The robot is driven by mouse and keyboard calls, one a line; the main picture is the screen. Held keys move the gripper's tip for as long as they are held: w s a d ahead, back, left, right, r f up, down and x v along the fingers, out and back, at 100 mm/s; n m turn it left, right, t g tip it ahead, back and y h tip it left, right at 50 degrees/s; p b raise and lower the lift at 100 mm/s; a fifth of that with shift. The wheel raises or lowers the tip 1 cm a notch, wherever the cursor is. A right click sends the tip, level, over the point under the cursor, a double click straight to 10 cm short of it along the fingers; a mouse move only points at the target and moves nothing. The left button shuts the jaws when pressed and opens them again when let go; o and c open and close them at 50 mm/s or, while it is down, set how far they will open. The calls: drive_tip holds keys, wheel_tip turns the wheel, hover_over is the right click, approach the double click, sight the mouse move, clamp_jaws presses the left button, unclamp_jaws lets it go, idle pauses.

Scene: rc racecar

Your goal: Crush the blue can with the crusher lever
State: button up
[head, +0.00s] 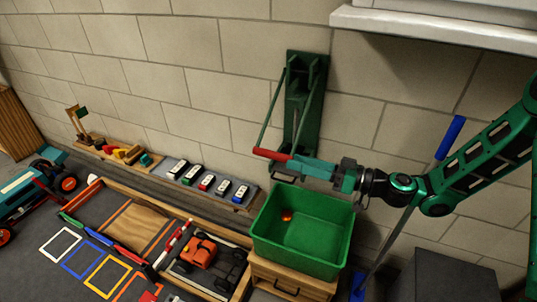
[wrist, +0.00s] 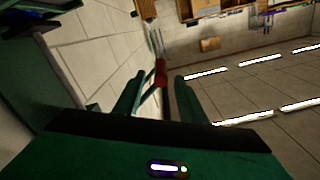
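The green crusher (head: 303,100) is fixed upright on the block wall. Its lever ends in a red handle (head: 271,154), low and in front of the crusher; the handle also shows in the wrist view (wrist: 161,72). My gripper (head: 296,166) is beside the red handle, below the crusher body. In the wrist view my fingers (wrist: 158,92) stand apart, with the lever's bar and handle showing in the gap. I cannot tell whether they touch it. I do not see the blue can in either view; the inside of the crusher is not clear.
A green bin (head: 270,240) with a small orange-red item (head: 286,215) stands below on a wooden cabinet (head: 290,284). A blue-handled pole (head: 450,138) leans behind my arm. A white ledge (head: 440,28) juts out at upper right. Toy vehicles (head: 205,184) lie at left.

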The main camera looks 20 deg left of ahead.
sight(258, 152)
drive_tip(key=a, duration=1)
drive_tip(key=shift+w+a, duration=0.15)
drive_tip(key=shift+w, duration=0.2)
drive_tip(key=shift+c, duration=0.6)
clamp_jaws()
